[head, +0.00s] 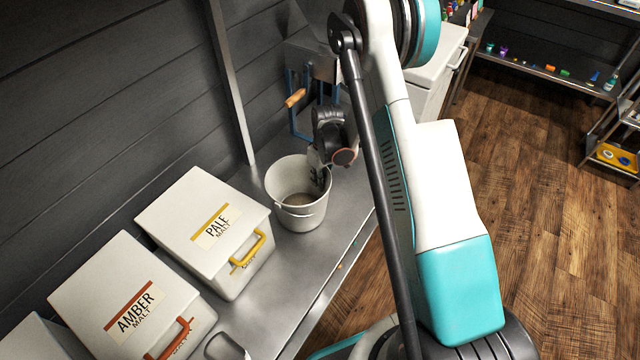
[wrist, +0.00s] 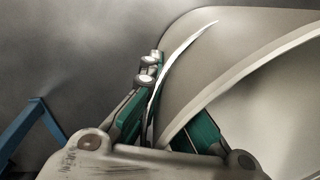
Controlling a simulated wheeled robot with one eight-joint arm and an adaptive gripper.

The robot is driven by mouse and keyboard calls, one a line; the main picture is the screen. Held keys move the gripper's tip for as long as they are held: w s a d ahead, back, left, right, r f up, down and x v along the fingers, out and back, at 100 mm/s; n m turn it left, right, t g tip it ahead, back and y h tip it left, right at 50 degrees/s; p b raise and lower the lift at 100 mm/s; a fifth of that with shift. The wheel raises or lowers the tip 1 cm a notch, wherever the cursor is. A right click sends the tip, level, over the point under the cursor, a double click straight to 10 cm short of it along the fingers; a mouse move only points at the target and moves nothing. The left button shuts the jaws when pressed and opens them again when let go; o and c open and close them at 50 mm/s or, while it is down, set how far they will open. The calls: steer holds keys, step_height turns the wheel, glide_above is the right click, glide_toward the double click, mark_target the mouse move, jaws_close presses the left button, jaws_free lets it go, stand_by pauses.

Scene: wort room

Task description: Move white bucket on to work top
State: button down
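The white bucket (head: 302,218) is upright at the steel work top in the head view, right of the malt bins. I cannot tell whether its base touches the metal. Some grey-brown content or floor shows inside it. My gripper (head: 318,178) is at the bucket's far right rim. In the wrist view the bucket's wall (wrist: 205,75) runs between the green-padded fingers of my gripper (wrist: 168,122), one outside and one inside. The fingers look closed on the wall; the inner fingertip is hidden behind it. The work top (head: 290,265) is bare metal around the bucket.
A lidded pale malt bin (head: 170,215) stands close left of the bucket, with an amber malt bin (head: 90,285) nearer. A blue-framed mill (head: 300,85) with a wooden handle stands behind. The dark plank wall (head: 120,90) borders the work top. Wood floor lies to the right.

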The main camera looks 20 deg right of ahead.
steer(key=shift+f, duration=0.15)
steer(key=c, duration=1.8)
jaws_free()
steer(key=s+a+r+m+t+p, duration=0.15)
steer(key=s+r, duration=0.25)
steer(key=r, duration=1.3)
steer(key=s+a+r+t+p, duration=0.1)
steer(key=s+r+t+p, duration=0.15)
steer(key=r, duration=1.35)
steer(key=s+r+t, duration=0.1)
steer(key=s+r, duration=0.1)
steer(key=s, duration=0.4)
steer(key=s+a+r+m+t, duration=0.1)
steer(key=s+r, duration=0.2)
steer(key=s, duration=0.3)
steer(key=s+a+r+m+t+h, duration=0.1)
steer(key=s+r, duration=0.2)
steer(key=s, duration=0.4)
steer(key=shift+a+r+t, duration=0.25)
steer(key=shift+t, duration=0.05)
